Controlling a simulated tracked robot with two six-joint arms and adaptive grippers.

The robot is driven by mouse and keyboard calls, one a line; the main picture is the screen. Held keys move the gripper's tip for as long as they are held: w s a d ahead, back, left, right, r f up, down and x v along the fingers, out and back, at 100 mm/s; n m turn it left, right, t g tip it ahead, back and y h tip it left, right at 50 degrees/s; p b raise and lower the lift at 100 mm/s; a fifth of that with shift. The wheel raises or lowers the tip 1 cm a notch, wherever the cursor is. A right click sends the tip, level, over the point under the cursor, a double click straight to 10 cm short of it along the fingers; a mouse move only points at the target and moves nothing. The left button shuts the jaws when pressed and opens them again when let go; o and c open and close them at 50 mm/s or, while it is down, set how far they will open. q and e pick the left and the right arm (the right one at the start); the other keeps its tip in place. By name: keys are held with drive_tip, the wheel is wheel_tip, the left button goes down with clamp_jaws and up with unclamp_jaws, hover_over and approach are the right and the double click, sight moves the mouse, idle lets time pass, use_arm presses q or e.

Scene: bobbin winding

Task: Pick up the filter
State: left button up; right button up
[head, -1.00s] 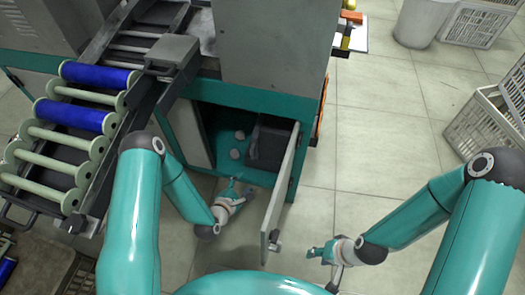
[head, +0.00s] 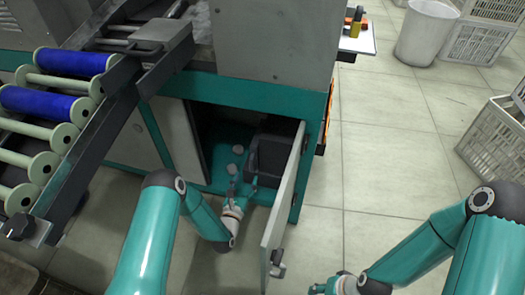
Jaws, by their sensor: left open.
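A dark grey box-like part (head: 272,152), which looks like the filter, sits inside the open lower compartment of the teal and grey machine. My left gripper (head: 241,185) is open at the compartment's mouth, just in front and to the left of the dark part. Its fingers point inward; I cannot tell whether they touch the part. My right gripper (head: 318,288) is low at the bottom edge, right of the open door and partly cut off. Its fingers are too small to judge.
The compartment door (head: 284,200) stands open right of my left gripper. A rack with blue bobbins (head: 42,102) stands at left. White crates (head: 495,140) and a bin (head: 426,35) stand at right on open tiled floor.

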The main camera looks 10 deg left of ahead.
sight(251, 168)
use_arm(q)
drive_tip(key=w+b, duration=0.1)
drive_tip(key=w, duration=0.1)
drive_tip(key=w+b, duration=0.1)
drive_tip(key=w, duration=0.1)
drive_tip(key=w+d, duration=0.1)
drive_tip(key=w, duration=0.1)
drive_tip(key=shift+w+f+b, duration=0.1)
drive_tip(key=shift+w+b, duration=0.05)
drive_tip(key=shift+b, duration=0.25)
drive_tip(key=shift+w, duration=0.55)
clamp_jaws()
